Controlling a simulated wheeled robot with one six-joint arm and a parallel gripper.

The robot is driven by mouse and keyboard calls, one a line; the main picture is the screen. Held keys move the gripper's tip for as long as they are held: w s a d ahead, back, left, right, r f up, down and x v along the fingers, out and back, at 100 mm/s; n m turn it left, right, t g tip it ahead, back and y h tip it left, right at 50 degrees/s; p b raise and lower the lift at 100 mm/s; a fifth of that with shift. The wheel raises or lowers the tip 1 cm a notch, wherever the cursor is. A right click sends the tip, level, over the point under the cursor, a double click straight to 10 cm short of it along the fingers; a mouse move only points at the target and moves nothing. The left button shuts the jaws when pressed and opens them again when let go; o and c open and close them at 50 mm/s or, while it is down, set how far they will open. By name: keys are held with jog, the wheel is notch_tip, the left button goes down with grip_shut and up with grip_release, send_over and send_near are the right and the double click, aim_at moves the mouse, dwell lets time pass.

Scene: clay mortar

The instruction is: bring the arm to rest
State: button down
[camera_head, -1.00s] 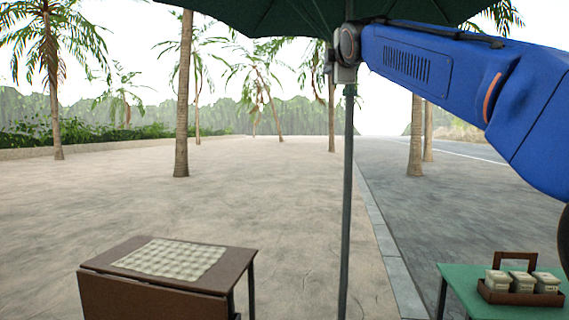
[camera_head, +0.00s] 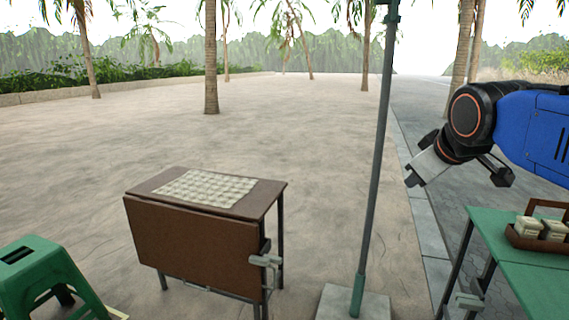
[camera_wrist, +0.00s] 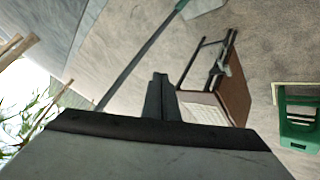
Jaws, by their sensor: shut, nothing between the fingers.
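My gripper (camera_head: 412,180) hangs in the air at the right of the head view, between the umbrella pole and the green table, pointing down and left. In the wrist view its dark fingers (camera_wrist: 160,96) are together, with nothing between them. My blue arm comes in from the right edge; the rest of it is out of frame. The gripper touches nothing that I can see.
A green table (camera_head: 535,285) with a brown caddy of pale containers (camera_head: 540,240) stands below right. The umbrella pole (camera_head: 376,150) is left of the gripper. A brown table (camera_head: 200,245) with a checked cloth (camera_head: 205,188) and a green stool (camera_head: 45,275) stand left.

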jog(key=s+f+m+g, duration=0.2)
jog(key=s+f+m, duration=0.1)
jog(key=s+f, duration=0.6)
jog(key=s+f+m+g, duration=0.2)
jog(key=s+f+m, duration=0.1)
jog(key=s+f, duration=0.7)
notch_tip(320, 180, down, 5)
jog(key=shift+d+r, duration=0.15)
